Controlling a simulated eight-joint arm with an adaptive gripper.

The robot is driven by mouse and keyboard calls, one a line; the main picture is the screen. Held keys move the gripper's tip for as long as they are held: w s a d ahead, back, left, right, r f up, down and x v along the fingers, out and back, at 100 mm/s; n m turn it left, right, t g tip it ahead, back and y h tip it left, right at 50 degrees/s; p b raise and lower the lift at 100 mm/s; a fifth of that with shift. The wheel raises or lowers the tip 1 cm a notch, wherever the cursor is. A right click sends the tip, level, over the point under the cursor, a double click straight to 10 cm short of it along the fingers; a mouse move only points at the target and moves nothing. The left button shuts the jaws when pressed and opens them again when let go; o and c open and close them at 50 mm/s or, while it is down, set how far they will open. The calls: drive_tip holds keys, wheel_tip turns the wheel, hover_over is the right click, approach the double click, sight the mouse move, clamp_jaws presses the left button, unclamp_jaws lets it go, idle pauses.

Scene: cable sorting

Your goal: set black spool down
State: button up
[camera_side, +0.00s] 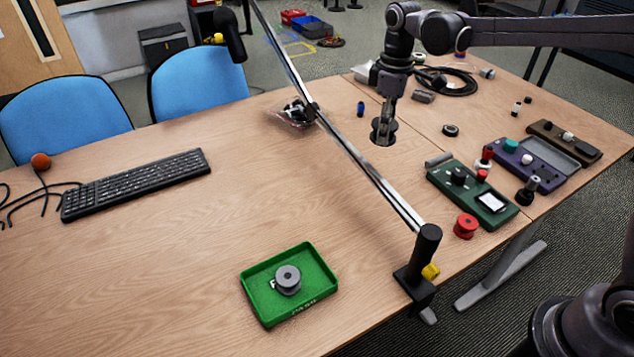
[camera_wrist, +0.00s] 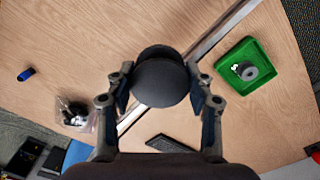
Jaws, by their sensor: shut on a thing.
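The black spool (camera_wrist: 161,77) is between the fingers of my gripper (camera_wrist: 161,90) in the wrist view, gripped from both sides. In the side view my gripper (camera_side: 387,112) points down over the right part of the table, with the black spool (camera_side: 384,132) at its fingertips. I cannot tell whether the spool touches the table. A green tray (camera_side: 262,311) lies at the front of the table with a grey spool (camera_side: 288,279) in it. The tray (camera_wrist: 262,100) and grey spool (camera_wrist: 246,70) also show in the wrist view.
A metal rail (camera_side: 360,165) crosses the table between my gripper and the tray. A red spool (camera_side: 466,225), a green box (camera_side: 480,200) and a purple box (camera_side: 535,163) stand at right. A keyboard (camera_side: 137,182) lies at left. The wood left of the rail is mostly clear.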

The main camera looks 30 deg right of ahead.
drive_tip(key=s+d+f+m, duration=0.1)
drive_tip(key=s+d+m, duration=0.3)
drive_tip(key=s+d, duration=0.65)
drive_tip(key=s+d+f+m, duration=0.1)
drive_tip(key=s+d+m, duration=0.3)
drive_tip(key=s+d, duration=0.7)
hover_over(440, 209)
wheel_tip(440, 209, down, 18)
drive_tip(key=shift+r, duration=0.2)
drive_tip(key=shift+f, duration=2)
drive_tip(key=shift+f, duration=0.2)
drive_tip(key=o, duration=0.9)
drive_tip(key=shift+r, duration=0.15)
